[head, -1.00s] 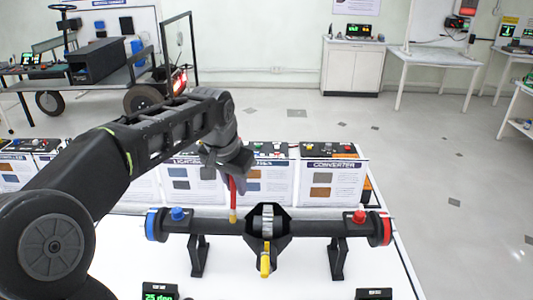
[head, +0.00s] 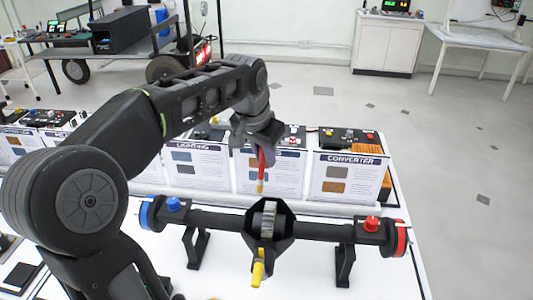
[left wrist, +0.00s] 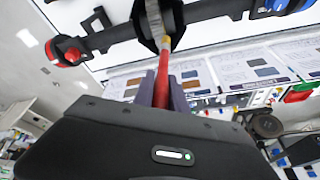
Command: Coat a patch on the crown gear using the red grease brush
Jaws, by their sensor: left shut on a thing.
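My left gripper (head: 258,150) is shut on the red grease brush (head: 261,170) and holds it upright, tip down. The brush's yellowish tip hangs just above and behind the crown gear (head: 268,220) in the head view. The gear is a grey toothed ring in the black housing at the middle of the axle (head: 325,227). In the left wrist view the red brush (left wrist: 162,75) runs from between the fingers toward the gear (left wrist: 152,22); whether the tip touches it I cannot tell. My right gripper is not in view.
The axle stands on black supports on a white table (head: 310,280), with a blue cap at its left end and a red one at its right. A yellow piece (head: 258,268) sticks out in front of the housing. Boxes, one labelled Converter (head: 345,178), line the back.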

